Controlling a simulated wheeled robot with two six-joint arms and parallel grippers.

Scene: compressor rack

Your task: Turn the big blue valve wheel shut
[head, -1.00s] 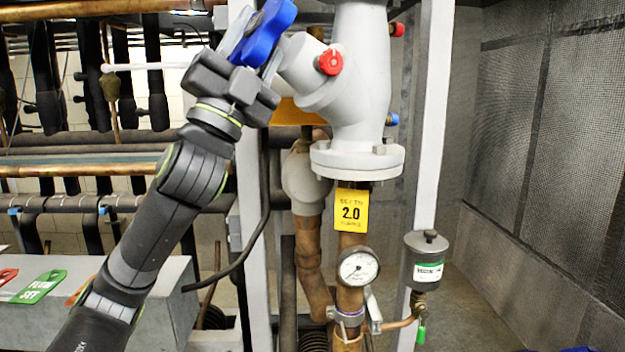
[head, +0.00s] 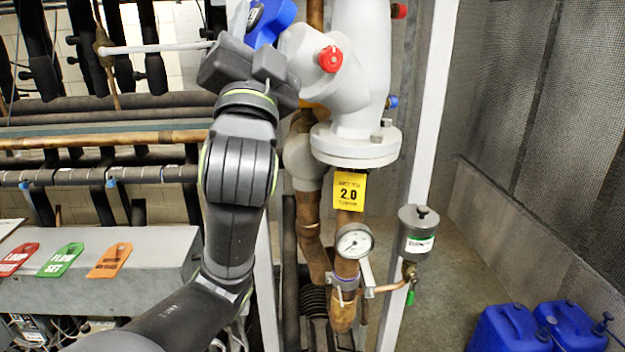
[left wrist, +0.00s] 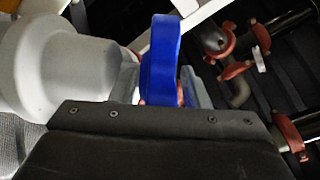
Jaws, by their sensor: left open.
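The big blue valve wheel (head: 272,22) is at the top of the head view, partly cut off, left of the pale grey valve body (head: 350,75). My left gripper (head: 262,38) is up at the wheel. In the left wrist view the blue wheel (left wrist: 160,55) stands edge-on between the two grey fingers of my left gripper (left wrist: 160,88). The jaws are open around its rim; whether a finger touches it I cannot tell. The pale valve body (left wrist: 60,65) is left of the fingers there. My right gripper is not in view.
A red cap (head: 330,59) sits on the valve body close to my gripper. A yellow tag (head: 348,190), a gauge (head: 354,242) and a grey canister (head: 424,232) are below. Blue jerrycans (head: 510,330) stand lower right. Coloured tags (head: 61,260) lie on a grey box at left.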

